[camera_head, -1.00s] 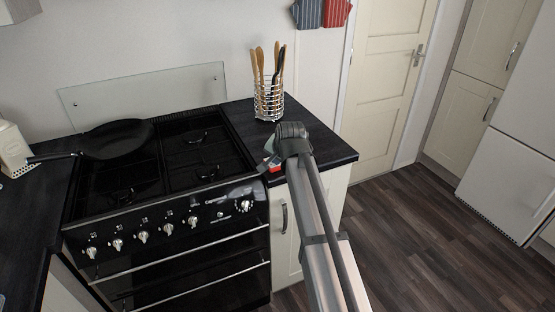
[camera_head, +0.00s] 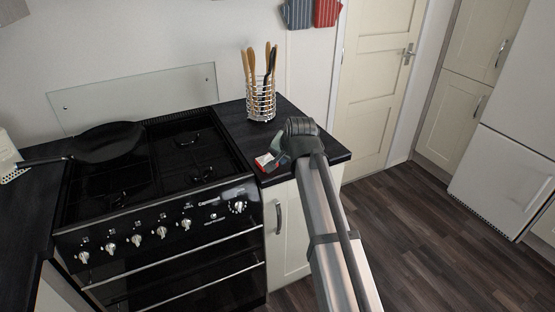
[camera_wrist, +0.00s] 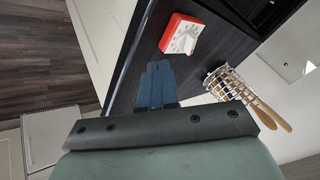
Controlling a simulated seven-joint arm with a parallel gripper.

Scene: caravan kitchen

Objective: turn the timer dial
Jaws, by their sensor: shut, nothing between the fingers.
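The timer (camera_wrist: 182,36) is a small red block with a white dial face, lying on the dark worktop. In the wrist view it is just beyond my fingertips and a little to the right, apart from them. In the head view the timer (camera_head: 264,161) shows as a red and white patch near the worktop's front edge, partly hidden by my wrist. My gripper (camera_wrist: 157,68) has its two blue-grey fingers together, with nothing between them. In the head view the fingers are mostly hidden behind the wrist.
A wire utensil holder (camera_head: 261,104) with wooden-handled tools stands behind the timer on the worktop (camera_head: 228,112). A black stove (camera_head: 150,180) with a frying pan (camera_head: 105,142) is to the left. Open floor (camera_head: 420,230) lies to the right.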

